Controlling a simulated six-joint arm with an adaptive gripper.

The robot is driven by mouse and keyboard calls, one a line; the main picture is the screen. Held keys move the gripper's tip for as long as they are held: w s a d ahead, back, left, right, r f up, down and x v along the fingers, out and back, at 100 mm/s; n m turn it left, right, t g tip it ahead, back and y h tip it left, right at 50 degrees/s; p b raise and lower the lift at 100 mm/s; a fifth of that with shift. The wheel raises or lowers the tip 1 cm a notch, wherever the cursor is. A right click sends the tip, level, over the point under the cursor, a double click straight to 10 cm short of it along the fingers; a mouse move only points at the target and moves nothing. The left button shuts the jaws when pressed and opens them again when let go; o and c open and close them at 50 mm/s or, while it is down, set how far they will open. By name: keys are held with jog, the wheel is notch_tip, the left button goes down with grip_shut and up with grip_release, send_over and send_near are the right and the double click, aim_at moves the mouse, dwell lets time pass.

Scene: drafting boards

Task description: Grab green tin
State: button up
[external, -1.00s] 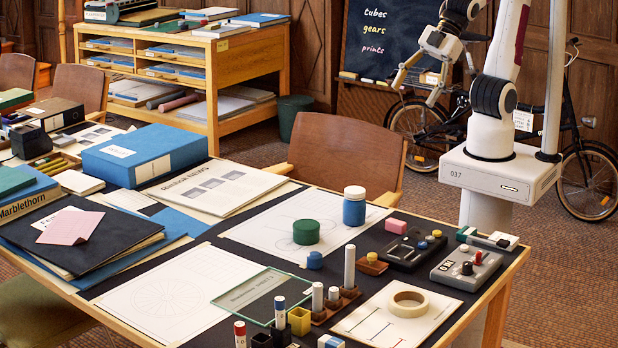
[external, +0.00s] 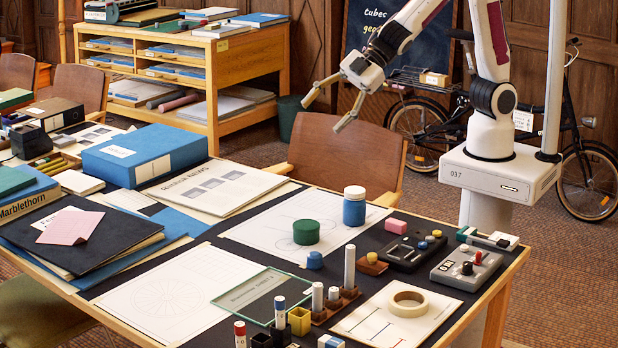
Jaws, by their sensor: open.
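The green tin (external: 306,232) is a short round tin. It stands on a white drawing sheet (external: 262,228) near the middle of the table. My gripper (external: 322,112) is open and empty. In the picture it appears above the tin and a little to the right, in front of the brown chair back. It is well apart from the tin. Nothing hides the tin.
A taller blue jar with a white lid (external: 354,208) stands right of the tin. A small blue knob-like piece (external: 315,260) sits in front of it. A glass plate (external: 262,296) and wooden stand (external: 336,304) lie nearer. Sheet left of the tin is clear.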

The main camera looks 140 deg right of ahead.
jog(key=n+t+y, duration=0.1)
send_over(303, 221)
notch_tip(303, 221, down, 7)
notch_tip(303, 221, down, 6)
jog(key=d+n+y, duration=0.1)
jog(key=d+y, duration=0.1)
jog(key=d, duration=0.1)
jog(key=s+f+y, duration=0.1)
jog(key=f, duration=0.3)
jog(key=s+f+t+y, duration=0.1)
jog(key=s+f+y, duration=0.1)
jog(key=f, duration=0.3)
jog(key=s+a+f+y, duration=0.1)
jog(key=f+y, duration=0.1)
jog(key=f, duration=0.2)
jog(key=shift+s+f+n+t, duration=0.3)
jog(key=shift+s+n, duration=0.1)
jog(key=shift+s+a+f+y, duration=0.3)
jog(key=shift+s+f+y, duration=0.15)
jog(key=shift+y, duration=0.15)
jog(key=shift+x, duration=1.3)
jog(key=shift+w+a, duration=0.1)
jog(key=shift+w, duration=0.05)
